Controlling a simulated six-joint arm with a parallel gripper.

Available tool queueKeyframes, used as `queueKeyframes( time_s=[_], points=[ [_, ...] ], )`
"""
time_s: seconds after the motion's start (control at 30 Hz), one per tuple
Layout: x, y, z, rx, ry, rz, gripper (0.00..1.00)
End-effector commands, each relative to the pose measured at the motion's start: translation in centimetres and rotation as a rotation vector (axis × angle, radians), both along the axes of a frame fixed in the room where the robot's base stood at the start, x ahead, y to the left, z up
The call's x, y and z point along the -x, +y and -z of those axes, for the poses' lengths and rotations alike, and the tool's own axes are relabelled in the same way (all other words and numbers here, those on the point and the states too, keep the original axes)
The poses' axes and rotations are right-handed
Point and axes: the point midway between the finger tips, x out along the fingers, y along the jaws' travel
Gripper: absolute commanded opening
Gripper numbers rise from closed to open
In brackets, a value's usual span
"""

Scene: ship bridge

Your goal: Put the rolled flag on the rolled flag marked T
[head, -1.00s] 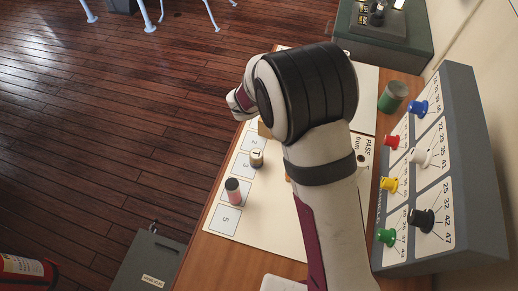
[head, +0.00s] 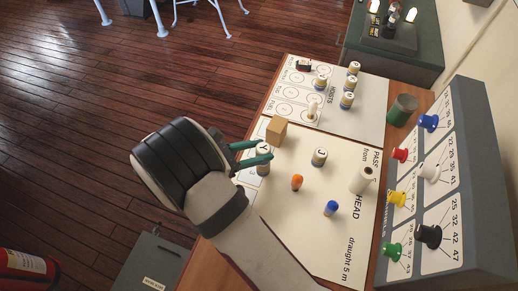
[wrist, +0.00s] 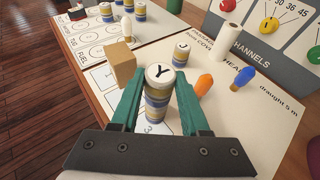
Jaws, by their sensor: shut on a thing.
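My gripper (head: 264,151) has its green fingers shut on a rolled flag marked Y (wrist: 158,76), a short banded cylinder with a pale top. In the wrist view the Y flag stands upright between the fingertips. More blue and yellow banding shows straight below it, over the numbered squares, like a second rolled flag in line under it. The T mark does not show now; the spot where that flag stood is under the held flag. I cannot tell whether the two touch.
A wooden block (head: 276,130) stands close behind the fingers. A flag marked J (head: 319,157), an orange peg (head: 297,182), a blue-topped peg (head: 331,208) and a white roll (head: 362,180) stand to the right. Several flags stand on the hoists card (head: 340,118).

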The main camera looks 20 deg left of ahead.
Motion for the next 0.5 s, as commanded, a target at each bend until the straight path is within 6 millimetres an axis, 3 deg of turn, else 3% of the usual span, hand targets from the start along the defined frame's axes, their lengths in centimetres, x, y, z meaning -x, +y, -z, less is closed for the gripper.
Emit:
queueKeyframes(
  time_s=[0.4,0.43,0.5],
  points=[
    [-0.04,-0.07,1.18,-0.001,-0.001,0.000,0.00],
    [-0.04,-0.07,1.15,-0.001,-0.001,0.000,0.51],
    [-0.04,-0.07,1.12,-0.001,-0.001,0.000,0.63]
  ],
)
